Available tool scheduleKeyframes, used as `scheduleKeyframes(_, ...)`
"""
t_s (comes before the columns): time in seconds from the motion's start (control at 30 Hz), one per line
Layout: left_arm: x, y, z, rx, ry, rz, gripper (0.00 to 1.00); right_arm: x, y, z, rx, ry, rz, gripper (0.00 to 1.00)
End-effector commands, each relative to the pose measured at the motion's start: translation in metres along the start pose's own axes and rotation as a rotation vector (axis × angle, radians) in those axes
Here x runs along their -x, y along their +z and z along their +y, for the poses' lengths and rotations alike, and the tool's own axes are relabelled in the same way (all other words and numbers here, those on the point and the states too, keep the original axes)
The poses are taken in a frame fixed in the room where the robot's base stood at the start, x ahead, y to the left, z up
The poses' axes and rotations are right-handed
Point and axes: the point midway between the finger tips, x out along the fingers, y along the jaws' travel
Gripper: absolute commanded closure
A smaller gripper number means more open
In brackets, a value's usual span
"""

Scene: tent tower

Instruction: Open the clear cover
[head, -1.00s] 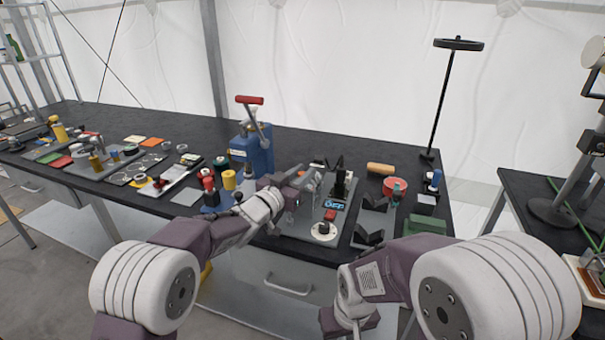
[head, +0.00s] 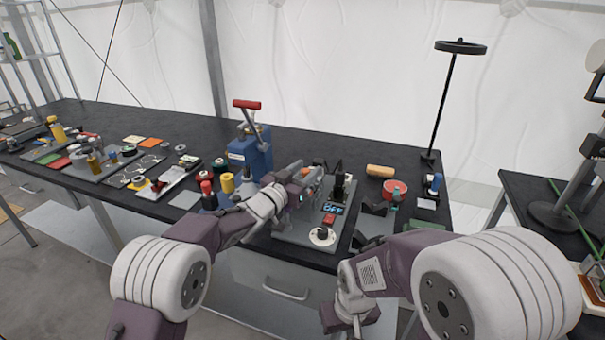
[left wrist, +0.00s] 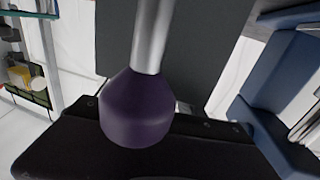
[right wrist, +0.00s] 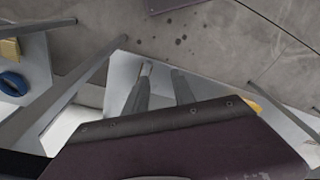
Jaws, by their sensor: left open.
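A grey panel (head: 290,231) lies near the front edge of the black table. My left gripper (head: 309,180) is open over the panel's back left part, close to the black upright. My right gripper is low in front of the table; its two fingers show apart and empty in the right wrist view (right wrist: 160,88).
A blue press with a red handle (head: 250,152) stands just behind and left of my left gripper. A red tape roll (head: 394,189) and wooden cylinder (head: 380,171) lie to the right. The table's back is clear.

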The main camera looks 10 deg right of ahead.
Motion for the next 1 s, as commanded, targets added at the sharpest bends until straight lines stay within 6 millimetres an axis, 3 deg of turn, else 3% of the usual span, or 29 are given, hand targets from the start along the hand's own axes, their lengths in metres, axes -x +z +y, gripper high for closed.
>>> scheduleKeyframes(0.5,0.08,0.0,-0.001,0.0,-0.002,-0.001,0.55,-0.005,0.001,0.0,0.0,0.0,0.0,0.69)
scheduleKeyframes(0.9,0.089,0.0,-0.001,0.0,-0.002,0.0,0.55,-0.005,0.001,0.0,0.0,0.0,0.0,0.69)
scheduleKeyframes(0.97,0.093,-0.007,-0.011,-0.004,-0.021,0.01,0.55,-0.005,0.001,0.0,0.0,0.0,0.0,0.69)
scheduleKeyframes(1.0,0.103,-0.017,-0.027,-0.008,-0.058,0.02,0.55,-0.005,0.001,0.0,0.0,0.0,0.0,0.69)
